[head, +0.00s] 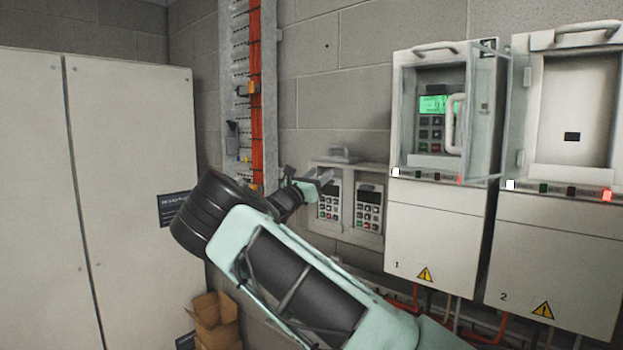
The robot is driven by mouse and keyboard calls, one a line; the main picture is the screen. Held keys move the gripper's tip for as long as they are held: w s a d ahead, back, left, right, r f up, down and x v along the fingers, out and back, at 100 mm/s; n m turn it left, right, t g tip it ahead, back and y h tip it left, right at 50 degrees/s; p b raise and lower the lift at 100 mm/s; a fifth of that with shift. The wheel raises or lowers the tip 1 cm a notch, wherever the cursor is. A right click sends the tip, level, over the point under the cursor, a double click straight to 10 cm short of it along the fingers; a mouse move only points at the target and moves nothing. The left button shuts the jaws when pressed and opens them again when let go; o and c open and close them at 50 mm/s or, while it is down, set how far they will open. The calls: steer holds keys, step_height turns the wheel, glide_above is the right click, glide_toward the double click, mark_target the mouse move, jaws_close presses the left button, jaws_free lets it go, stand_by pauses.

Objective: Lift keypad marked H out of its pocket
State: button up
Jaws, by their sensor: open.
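Two grey keypads sit side by side in a wall holder (347,168): a left keypad (328,204) and a right keypad (369,209). Each has a dark display and rows of small buttons. No letter H can be read on either, so I cannot tell which one is marked H. My gripper (327,179) is open, at the top of the left keypad, and covers part of its upper edge. I cannot tell whether the fingers touch it. Nothing shows between the fingers.
Drive cabinet 1 (434,232) has its clear door swung open and a keypad with a lit green display (433,104) inside. Drive cabinet 2 (553,260) has an empty recess and a red light. Cardboard boxes (216,318) lie below. Tall pale cabinets stand left.

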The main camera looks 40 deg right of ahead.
steer(key=shift+w+d+f+b, duration=0.1)
steer(key=shift+d+f+b, duration=0.55)
steer(key=shift+f, duration=0.35)
steer(key=shift+d+f+b, duration=0.5)
steer(key=shift+d+f, duration=0.15)
steer(key=shift+f, duration=0.3)
steer(key=c, duration=0.8)
steer(key=shift+r, duration=0.25)
steer(key=shift+r+p, duration=0.8)
steer(key=shift+r, duration=0.45)
steer(key=shift+f, duration=0.1)
